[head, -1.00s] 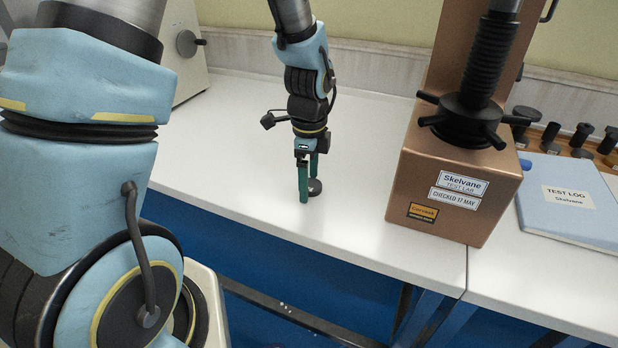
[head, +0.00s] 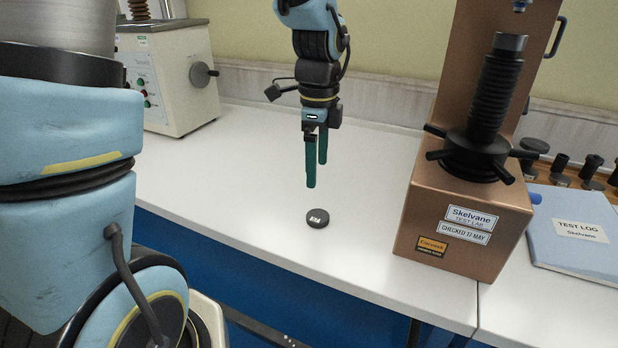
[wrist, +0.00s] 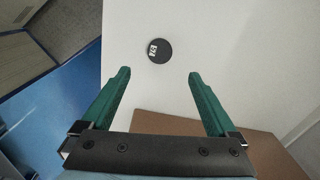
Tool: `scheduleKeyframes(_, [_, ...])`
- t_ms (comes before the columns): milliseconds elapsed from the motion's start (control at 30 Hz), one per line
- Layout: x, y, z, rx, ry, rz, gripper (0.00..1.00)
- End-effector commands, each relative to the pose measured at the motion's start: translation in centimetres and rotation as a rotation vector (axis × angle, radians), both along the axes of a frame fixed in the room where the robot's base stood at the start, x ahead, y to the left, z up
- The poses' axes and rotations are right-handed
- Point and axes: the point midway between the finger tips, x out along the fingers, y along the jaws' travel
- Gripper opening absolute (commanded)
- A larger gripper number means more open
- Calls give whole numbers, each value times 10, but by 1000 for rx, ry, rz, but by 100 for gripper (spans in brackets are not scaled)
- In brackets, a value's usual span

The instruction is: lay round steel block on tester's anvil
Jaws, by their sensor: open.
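The round steel block (head: 317,218) is a dark, flat disc with a white mark on top. It lies flat on the white bench, left of the tester. My gripper (head: 317,184) hangs above the bench with its green fingers pointing down, apart from the block. In the wrist view my gripper (wrist: 160,75) is open and empty, and the block (wrist: 159,50) lies just beyond the fingertips, between their lines. The copper-coloured tester (head: 465,205) stands on the right. Its anvil (head: 509,42) is the grey top of the black threaded screw, and nothing lies on it.
A black handwheel with spokes (head: 470,155) sticks out around the screw. A blue test log (head: 575,230) and several dark fittings (head: 562,165) lie right of the tester. A pale machine (head: 165,75) stands at the back left. The bench (head: 240,190) between is clear.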

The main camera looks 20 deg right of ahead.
Motion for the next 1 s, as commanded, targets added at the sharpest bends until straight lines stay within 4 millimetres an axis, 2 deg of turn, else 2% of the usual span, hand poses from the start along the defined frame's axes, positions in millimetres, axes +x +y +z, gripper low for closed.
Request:
scheduleKeyframes(167, [0, 0, 3, -1, -1, 4, 94])
scheduleKeyframes(267, [5, 13, 3, -3, -4, 88, 94])
scheduleKeyframes(367, [17, 47, 0, -14, -17, 335, 94])
scheduleKeyframes(500, [31, 120, -6, -47, -39, 888, 94])
scheduleKeyframes(600, [30, 171, -10, -77, -53, 1292, 94])
scheduleKeyframes(700, [24, 210, -14, -109, -62, 1635, 94])
scheduleKeyframes(833, [14, 242, -18, -139, -66, 1933, 94])
scheduleKeyframes(1000, [10, 254, -20, -156, -67, 2065, 94])
